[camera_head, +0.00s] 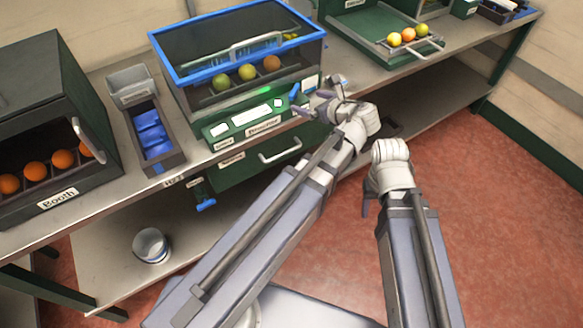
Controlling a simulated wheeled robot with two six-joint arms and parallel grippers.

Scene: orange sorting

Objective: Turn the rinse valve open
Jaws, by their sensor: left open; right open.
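The washer-like machine (222,128) with a blue-framed lid stands on the bench, with a green light and labels on its front. A small blue lever (295,94) sits at the right end of its front. Another blue handle (205,204) hangs below the bench edge beside a small tag. I cannot read which one is the rinse valve. My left gripper (318,101) is open at the machine's right front corner, just right of the blue lever; I cannot tell whether they touch. My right gripper (368,202) is low in front of the bench, mostly hidden behind its wrist, and empty.
A dark booth (58,198) with oranges stands at the left, beside a tray of blue items (172,162). A green tray with fruit (378,46) is at the back right. A drawer handle (280,150) juts below the machine. A white bucket (152,246) stands on the lower shelf. Floor at right is clear.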

